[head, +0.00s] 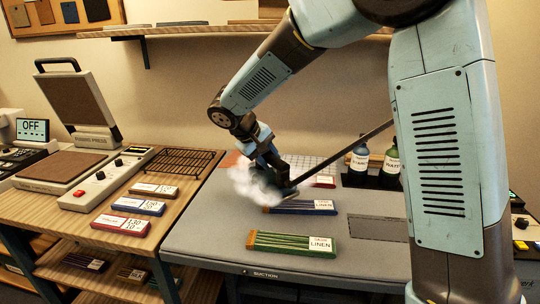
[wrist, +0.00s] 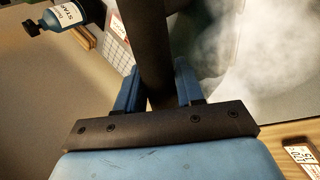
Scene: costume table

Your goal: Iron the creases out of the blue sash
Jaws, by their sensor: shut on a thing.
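The blue sash (head: 298,210) lies folded on the grey ironing board (head: 190,240) in the head view, with a white LINEN label at its right end. My gripper (head: 268,160) is shut on the dark handle of an iron (head: 288,193) over the sash's far side. White steam hides much of the iron and the area to its left. I cannot tell whether the iron touches the sash. In the wrist view my gripper's blue fingers (wrist: 158,88) stand on both sides of the iron's black handle (wrist: 144,40). The sash cannot be made out there.
A green sash (head: 285,243) lies in front of the blue one; a red one (head: 322,181) lies behind. Dark bottles (head: 391,163) stand at the back right. A fusing press (head: 75,150) and a black wire rack (head: 175,162) are on the wooden table at left.

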